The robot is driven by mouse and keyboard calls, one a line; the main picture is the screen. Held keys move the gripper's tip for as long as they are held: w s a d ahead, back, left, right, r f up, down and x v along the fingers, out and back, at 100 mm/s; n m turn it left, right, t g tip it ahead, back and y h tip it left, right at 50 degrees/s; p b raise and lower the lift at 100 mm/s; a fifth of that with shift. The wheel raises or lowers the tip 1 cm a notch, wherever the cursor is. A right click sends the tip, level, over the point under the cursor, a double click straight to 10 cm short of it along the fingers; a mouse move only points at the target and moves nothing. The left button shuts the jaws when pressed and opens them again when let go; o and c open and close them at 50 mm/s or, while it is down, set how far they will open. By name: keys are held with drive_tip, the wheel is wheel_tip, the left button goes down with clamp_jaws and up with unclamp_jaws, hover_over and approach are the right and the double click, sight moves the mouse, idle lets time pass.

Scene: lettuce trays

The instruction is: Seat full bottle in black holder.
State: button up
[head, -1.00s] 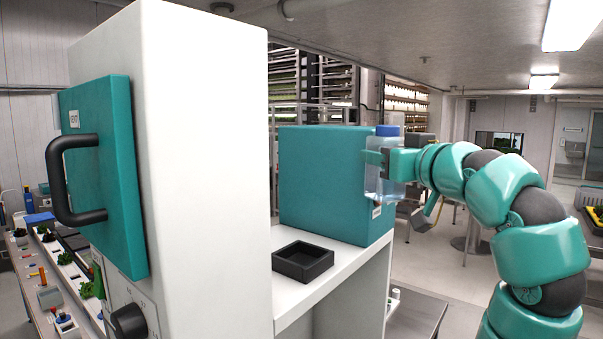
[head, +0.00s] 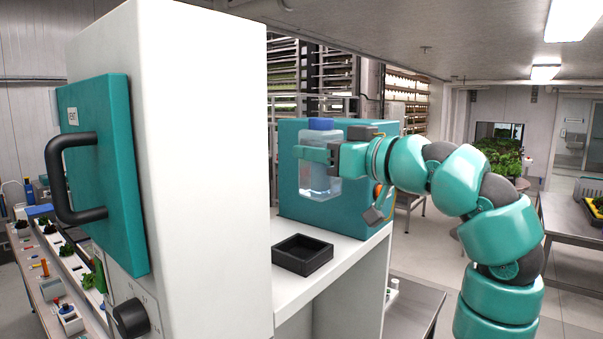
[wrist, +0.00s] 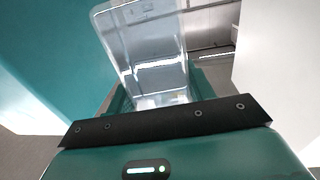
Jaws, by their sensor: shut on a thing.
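A clear bottle (head: 320,178) with a blue cap (head: 321,124) and clear liquid inside is upright in my gripper (head: 318,153), which is shut on its upper body. It hangs in the air above and slightly right of the black holder (head: 302,255), in front of the teal box. The holder is a square, open-topped, empty tray on the white shelf. In the wrist view the clear bottle (wrist: 145,45) stands beyond the dark gripper edge. The holder does not show in the wrist view.
A tall white cabinet (head: 190,170) with a teal door and black handle (head: 60,180) stands left of the holder. A teal box (head: 345,205) stands behind it on the white shelf (head: 345,255). The shelf around the holder is clear. A steel table (head: 415,305) is at lower right.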

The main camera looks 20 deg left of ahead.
sight(301, 197)
drive_tip(key=shift+n+g+y, duration=0.4)
drive_tip(key=shift+n+g, duration=0.2)
drive_tip(key=shift+g, duration=0.2)
drive_tip(key=a+f, duration=0.1)
drive_tip(key=f, duration=0.1)
drive_tip(key=s+a+f, duration=0.1)
drive_tip(key=a+f, duration=0.1)
drive_tip(key=shift+s+a, duration=0.1)
drive_tip(key=shift+s, duration=0.1)
drive_tip(key=shift+f+b, duration=0.45)
drive_tip(key=shift+f, duration=2.75)
drive_tip(key=shift+r, duration=0.1)
drive_tip(key=shift+s+d+b, duration=0.1)
drive_tip(key=shift+d+b, duration=0.1)
drive_tip(key=shift+b, duration=0.35)
drive_tip(key=shift+f+b, duration=0.4)
drive_tip(key=shift+b, duration=0.2)
drive_tip(key=o, duration=1.8)
drive_tip(key=shift+c, duration=0.2)
